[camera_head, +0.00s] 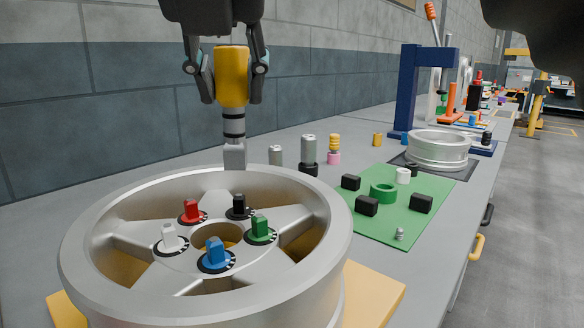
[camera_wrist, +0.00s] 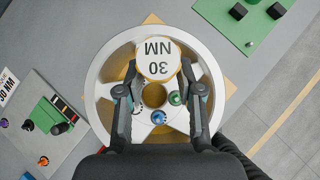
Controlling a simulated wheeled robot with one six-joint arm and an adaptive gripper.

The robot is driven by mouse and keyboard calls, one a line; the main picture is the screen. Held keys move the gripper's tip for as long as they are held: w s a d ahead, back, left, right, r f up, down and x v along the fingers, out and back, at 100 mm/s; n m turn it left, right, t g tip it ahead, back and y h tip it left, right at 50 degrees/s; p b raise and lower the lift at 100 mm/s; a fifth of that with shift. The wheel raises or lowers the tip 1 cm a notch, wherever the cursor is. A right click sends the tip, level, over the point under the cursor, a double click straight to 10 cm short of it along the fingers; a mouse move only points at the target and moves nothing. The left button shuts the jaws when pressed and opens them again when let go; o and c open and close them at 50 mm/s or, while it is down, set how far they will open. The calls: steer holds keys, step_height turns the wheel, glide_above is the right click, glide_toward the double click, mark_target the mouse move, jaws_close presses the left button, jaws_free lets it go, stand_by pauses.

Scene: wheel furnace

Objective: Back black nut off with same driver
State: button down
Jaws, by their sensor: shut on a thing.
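My gripper (camera_head: 232,75) is shut on a yellow driver (camera_head: 232,78) with a black-banded shaft and a grey square socket, held upright. In the wrist view the driver's white cap (camera_wrist: 158,60) reads "30 NM". The silver wheel (camera_head: 100,270) lies flat with a ring of coloured nuts round its open hub. The black nut (camera_head: 239,205) is at the back right of the ring. The socket hangs above it, clearly apart, and its exact alignment is hard to tell. The driver seems to hide the black nut in the wrist view.
Red (camera_head: 191,211), white (camera_head: 169,238), blue (camera_head: 214,252) and green (camera_head: 260,227) nuts stand close around the hub. Grey and silver cylinders stand behind the wheel. A green mat (camera_head: 400,222) with black blocks lies to the right, before a blue press frame (camera_head: 407,90).

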mark_target(232, 139)
steer(key=shift+a+r+m+h, duration=0.25)
steer(key=shift+r+m+h, duration=0.05)
steer(key=shift+d+f+b, duration=0.15)
steer(key=shift+f+b, duration=0.5)
steer(key=shift+f, duration=0.9)
steer(key=shift+p, duration=0.7)
steer(key=shift+f+b, duration=0.8)
steer(key=shift+f, duration=0.75)
stand_by(0.3)
steer(key=c, duration=0.7)
jaws_free()
steer(key=shift+o, duration=0.2)
steer(key=shift+r, duration=0.15)
